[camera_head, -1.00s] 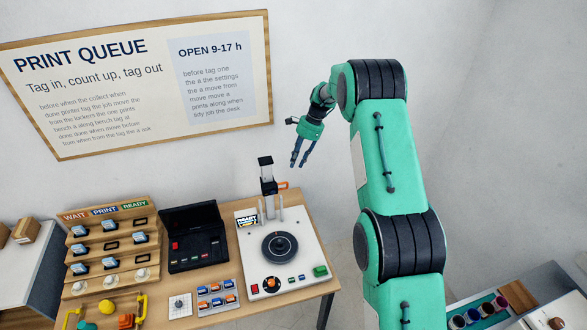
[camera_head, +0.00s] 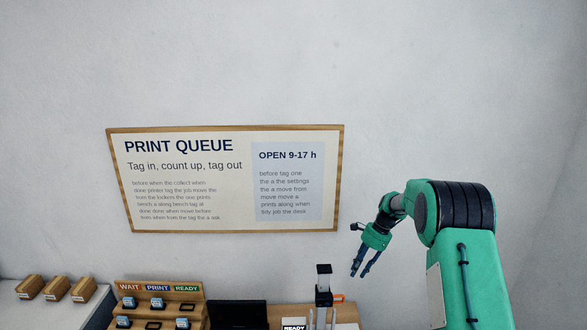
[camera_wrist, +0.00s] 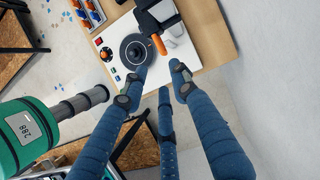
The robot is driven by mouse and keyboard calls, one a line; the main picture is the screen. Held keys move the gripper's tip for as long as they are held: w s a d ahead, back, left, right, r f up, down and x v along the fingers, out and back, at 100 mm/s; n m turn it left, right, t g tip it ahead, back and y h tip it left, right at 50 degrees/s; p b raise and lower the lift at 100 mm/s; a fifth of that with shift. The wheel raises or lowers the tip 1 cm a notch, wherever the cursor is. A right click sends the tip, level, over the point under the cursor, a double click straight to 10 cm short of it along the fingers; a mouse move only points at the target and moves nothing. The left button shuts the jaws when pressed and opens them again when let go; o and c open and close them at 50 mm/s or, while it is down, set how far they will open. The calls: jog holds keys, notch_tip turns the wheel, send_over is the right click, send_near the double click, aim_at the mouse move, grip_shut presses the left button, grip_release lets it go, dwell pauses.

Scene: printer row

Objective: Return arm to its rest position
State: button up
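My gripper (camera_head: 363,268) hangs at the end of my green arm in the head view, right of the sign and above and right of the printer. Its blue fingers point down and stand apart with nothing between them. In the wrist view, my gripper (camera_wrist: 160,72) also shows its fingers spread and empty. The white machine (camera_wrist: 176,42) with a round dark plate (camera_wrist: 134,50) lies beyond the fingertips, apart from them. In the head view only the machine's upright post (camera_head: 323,285) and top part show.
A wooden rack (camera_head: 162,290) labelled WAIT, PRINT, READY holds several blue-and-white tags. A black case (camera_head: 238,315) stands beside it. A PRINT QUEUE sign (camera_head: 225,180) hangs on the wall. Several small brown boxes (camera_head: 56,288) sit at the left. The air around my gripper is clear.

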jog(key=s+a+r+n+t+h+b, duration=0.1)
jog(key=s+a+r+n+b, duration=0.15)
jog(key=s+r, duration=0.65)
jog(key=s+a+r+n+t+h+b, duration=0.15)
jog(key=s+r+n+b, duration=0.25)
jog(key=s+r, duration=0.55)
jog(key=s+a+r+n+t+b, duration=0.1)
jog(key=s+n+b, duration=0.1)
jog(key=s, duration=0.6)
jog(key=s+a+r+n+t+b, duration=0.1)
jog(key=s+r+n+b, duration=0.15)
jog(key=s, duration=0.65)
jog(key=s+f+n+t+h+b, duration=0.1)
jog(key=s+f+n+b, duration=0.1)
jog(key=s, duration=0.7)
jog(key=s+f+n+t+b, duration=0.1)
jog(key=s+f+b, duration=0.3)
jog(key=s, duration=0.6)
notch_tip(320, 180, down, 3)
jog(key=shift+s+a+r+n+h, duration=0.1)
jog(key=shift+s+a+n+h, duration=0.25)
jog(key=shift+n, duration=0.35)
